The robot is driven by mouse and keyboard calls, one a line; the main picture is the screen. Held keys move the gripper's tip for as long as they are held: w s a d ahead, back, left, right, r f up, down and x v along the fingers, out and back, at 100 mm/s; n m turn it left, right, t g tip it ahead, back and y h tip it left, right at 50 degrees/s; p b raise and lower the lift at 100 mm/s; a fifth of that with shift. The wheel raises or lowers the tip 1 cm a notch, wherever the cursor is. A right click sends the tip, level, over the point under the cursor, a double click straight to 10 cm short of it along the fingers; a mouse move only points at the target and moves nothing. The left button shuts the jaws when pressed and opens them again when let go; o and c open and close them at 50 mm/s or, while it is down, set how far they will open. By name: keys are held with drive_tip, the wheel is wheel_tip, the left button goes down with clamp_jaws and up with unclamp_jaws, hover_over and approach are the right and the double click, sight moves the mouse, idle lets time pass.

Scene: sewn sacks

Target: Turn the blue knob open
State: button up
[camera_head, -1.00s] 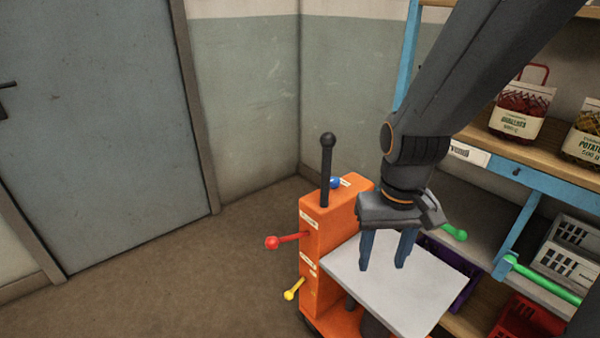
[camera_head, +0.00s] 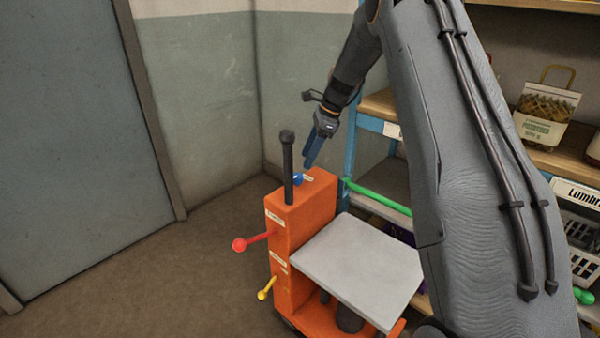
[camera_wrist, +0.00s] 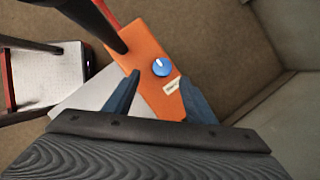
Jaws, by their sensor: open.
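The blue knob (camera_head: 298,177) sits on top of the orange cabinet (camera_head: 302,212), behind the black upright lever. In the wrist view the knob (camera_wrist: 161,67) is round with a white pointer mark, and a white label lies beside it. My gripper (camera_head: 308,166) is just above the knob in the head view, with its fingers pointing down. In the wrist view my gripper (camera_wrist: 160,92) is open, and the knob shows beyond and between its two blue fingers. The fingers appear apart from the knob. The label's text is too small to read.
A black lever (camera_head: 287,165) stands upright close to the knob. A red-balled lever (camera_head: 240,245) and a yellow lever (camera_head: 264,294) stick out of the cabinet's side. A grey platform (camera_head: 360,268) adjoins it. A shelf with sacks (camera_head: 545,115) stands at right.

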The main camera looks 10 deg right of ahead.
sight(298, 175)
drive_tip(key=x, duration=0.2)
drive_tip(key=p+x, duration=0.1)
drive_tip(key=x, duration=0.4)
drive_tip(key=shift+w+f, duration=0.3)
drive_tip(key=shift+f, duration=0.05)
drive_tip(key=shift+c, duration=0.5)
drive_tip(key=c, duration=0.9)
drive_tip(key=shift+c, duration=0.2)
